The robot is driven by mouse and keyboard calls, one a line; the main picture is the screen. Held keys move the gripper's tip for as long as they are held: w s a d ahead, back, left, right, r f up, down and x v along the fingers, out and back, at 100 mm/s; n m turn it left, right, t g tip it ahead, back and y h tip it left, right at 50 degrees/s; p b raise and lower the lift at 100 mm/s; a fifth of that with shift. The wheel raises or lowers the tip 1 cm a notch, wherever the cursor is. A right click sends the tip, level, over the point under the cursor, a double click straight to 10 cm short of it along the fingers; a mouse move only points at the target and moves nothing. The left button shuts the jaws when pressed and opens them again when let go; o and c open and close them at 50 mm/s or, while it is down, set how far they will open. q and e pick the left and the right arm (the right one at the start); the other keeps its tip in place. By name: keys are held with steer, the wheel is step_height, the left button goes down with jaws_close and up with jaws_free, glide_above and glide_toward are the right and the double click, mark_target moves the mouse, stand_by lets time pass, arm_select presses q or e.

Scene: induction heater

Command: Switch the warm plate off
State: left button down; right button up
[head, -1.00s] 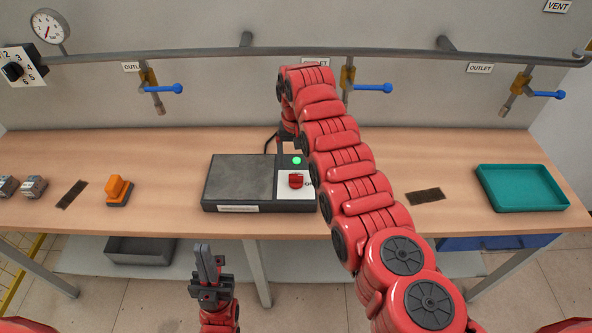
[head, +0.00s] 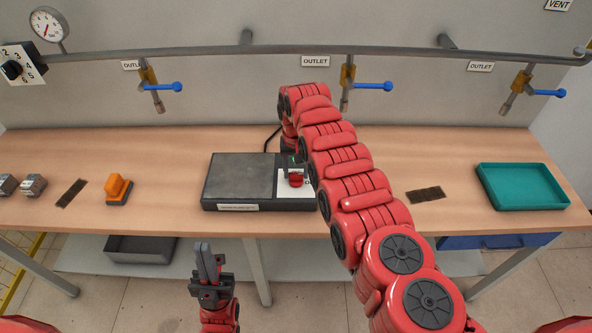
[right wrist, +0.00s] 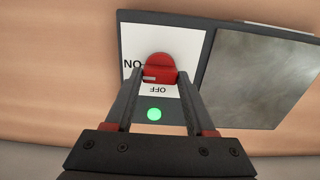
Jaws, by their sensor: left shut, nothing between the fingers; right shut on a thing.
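The warm plate (head: 240,177) is a dark box with a grey top and a white switch panel at its right end. It also shows in the right wrist view (right wrist: 258,78). Its red knob (right wrist: 160,67) sits between the labels ON, at the left, and OFF, below it. A short pale mark is on the knob's lower left side. The green lamp (right wrist: 154,114) is lit. My right gripper (right wrist: 160,78) is shut on the knob, one finger on each side. In the head view it comes down over the panel (head: 293,171). My left gripper (head: 207,262) is shut and empty in front of the bench.
The wooden bench (head: 410,160) is mostly clear around the plate. An orange object (head: 117,190) and a dark mat (head: 72,193) are at the left. A teal tray (head: 522,187) and another dark mat (head: 426,194) are at the right. Blue-handled outlets (head: 373,87) hang behind.

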jaws_close()
steer(key=n+b, duration=0.2)
steer(key=n, duration=0.1)
steer(key=shift+f+n+b, duration=0.2)
steer(key=shift+n+b, duration=0.1)
steer(key=shift+b, duration=0.1)
steer(key=n+b, duration=0.3)
steer(key=shift+n+b, duration=0.3)
steer(key=n+b, duration=0.1)
steer(key=n, duration=0.1)
steer(key=shift+r+n+b, duration=0.15)
steer(key=shift+n+b, duration=0.15)
steer(key=shift+n, duration=0.1)
steer(key=n, duration=0.2)
steer(key=shift+n, duration=0.3)
steer(key=n, duration=0.5)
steer(key=shift+r, duration=0.1)
steer(key=shift+n, duration=0.3)
